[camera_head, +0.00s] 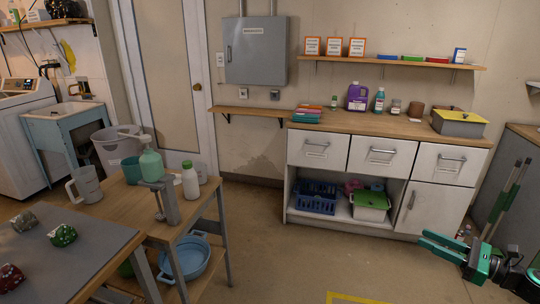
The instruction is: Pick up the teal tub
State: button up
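A small teal tub (131,171) stands on the wooden table at left, partly hidden behind a green pump bottle (150,163). A light blue round basin (193,257) with handles sits on the shelf under the same table. My gripper (440,247), black and green, shows at the lower right edge, in front of the white cabinet and far from both. Nothing is seen held in it.
A white bottle with a green cap (190,180), a grey dispenser (163,200) and a clear jug (86,184) crowd the tub's table (205,197). A grey work surface (70,245) stands at front left. The floor (290,255) between table and cabinet is clear.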

aim_at(135, 170)
jog(key=i, duration=2.2)
jog(key=u, duration=1.65)
jog(key=i, duration=0.85)
jog(key=u, duration=0.95)
